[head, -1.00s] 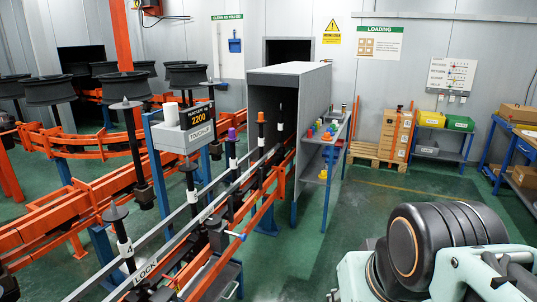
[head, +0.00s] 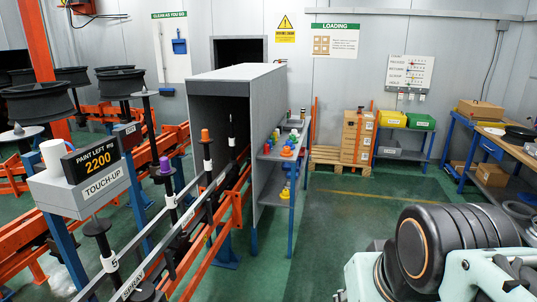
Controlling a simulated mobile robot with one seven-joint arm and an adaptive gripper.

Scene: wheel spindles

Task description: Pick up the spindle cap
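An orange spindle cap (head: 205,136) sits on top of an upright black spindle with a white band, on the rail line left of centre. A purple spindle cap (head: 164,165) sits on a nearer spindle to its left. More small caps in several colours (head: 287,152) stand on the upper level of a grey shelf (head: 276,153) beside the grey tunnel. I cannot tell which cap the task means. My folded arm fills the lower right of the head view, well away from the caps. My gripper is not identifiable in the view.
The grey tunnel (head: 268,82) encloses part of the rail line. Orange and grey rails (head: 217,225) run along the left, with a touch-up box (head: 80,187) beside them. Boxes (head: 357,137) and a blue workbench (head: 464,147) stand at the back right. Green floor (head: 330,215) is open between shelf and arm.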

